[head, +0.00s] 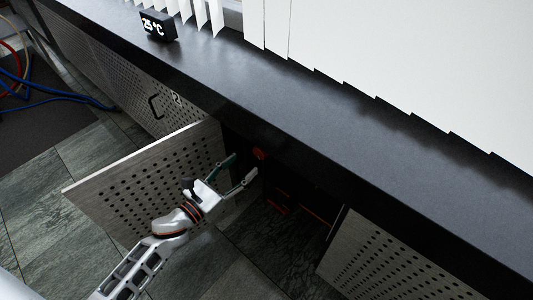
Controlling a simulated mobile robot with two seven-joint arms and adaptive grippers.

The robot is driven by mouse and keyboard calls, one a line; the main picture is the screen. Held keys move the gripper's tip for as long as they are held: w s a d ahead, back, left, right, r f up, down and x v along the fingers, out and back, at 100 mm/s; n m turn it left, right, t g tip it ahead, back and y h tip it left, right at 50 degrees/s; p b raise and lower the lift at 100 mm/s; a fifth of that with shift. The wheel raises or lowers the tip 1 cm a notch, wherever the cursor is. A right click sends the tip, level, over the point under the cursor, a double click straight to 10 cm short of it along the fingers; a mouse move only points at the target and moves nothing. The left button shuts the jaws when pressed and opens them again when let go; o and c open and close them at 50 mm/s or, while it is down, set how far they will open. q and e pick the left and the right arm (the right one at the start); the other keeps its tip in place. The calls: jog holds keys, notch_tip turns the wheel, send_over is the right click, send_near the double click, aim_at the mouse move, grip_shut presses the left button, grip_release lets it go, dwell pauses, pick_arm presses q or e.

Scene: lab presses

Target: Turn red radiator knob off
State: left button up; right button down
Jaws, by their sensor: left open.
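The red radiator knob (259,154) shows as a small red round shape in the dark opening under the black sill. My left gripper (243,170) is open, with its two fingers pointing toward the knob. The fingertips are just below and to the left of the knob in the picture, with a small gap visible. Nothing shows between the fingers. The knob's marking and turn position are too small to tell. My right gripper is not in view.
A perforated panel door (150,185) stands open left of my gripper. Another perforated panel (385,262) is at the lower right. The black sill (330,130) overhangs the opening. A temperature display (158,25) sits on it. Blue and red cables (45,92) lie at the far left.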

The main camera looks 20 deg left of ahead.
aim_at(258, 154)
pick_arm(q)
jog(key=shift+w+d+f+m+h+b, duration=0.15)
jog(key=shift+w+d+m, duration=0.3)
jog(key=shift+w, duration=1)
jog(key=shift+w+d+f+m+h+b, duration=0.1)
jog(key=shift+w+d+f+m+b, duration=0.3)
jog(key=shift+w, duration=1.05)
jog(key=shift+w+d+f+m+h, duration=0.1)
jog(key=shift+w+d+m, duration=0.45)
jog(key=shift+w, duration=0.9)
jog(key=c, duration=1.1)
